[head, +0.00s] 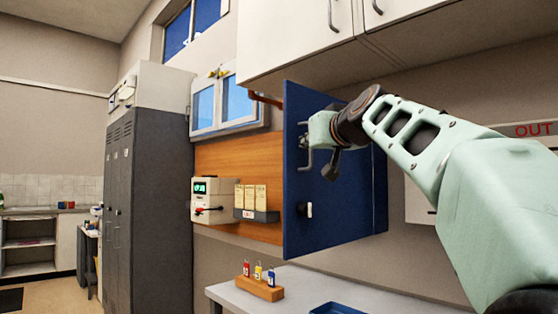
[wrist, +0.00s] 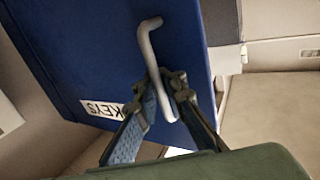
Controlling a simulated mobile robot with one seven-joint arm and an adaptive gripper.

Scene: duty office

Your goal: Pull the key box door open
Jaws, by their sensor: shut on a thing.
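The blue key box door (head: 345,205) is in the middle of the head view. Its left edge looks taller and stands out from the wall, so the door appears swung partly open. Its grey bar handle (head: 305,162) is upright near the left edge. My gripper (head: 311,135) is shut on this handle. In the wrist view the door (wrist: 85,50) carries a white KEYS label (wrist: 102,109). The fingers of my gripper (wrist: 167,82) close around the pale handle (wrist: 150,40). The inside of the box is hidden.
White upper cabinets (head: 290,40) hang above the door. A wooden board (head: 225,160) with a small device (head: 212,200) and card holder is on the left. Below, a counter (head: 225,292) holds a wooden block with colored tags (head: 260,288) and a blue tray (head: 335,308).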

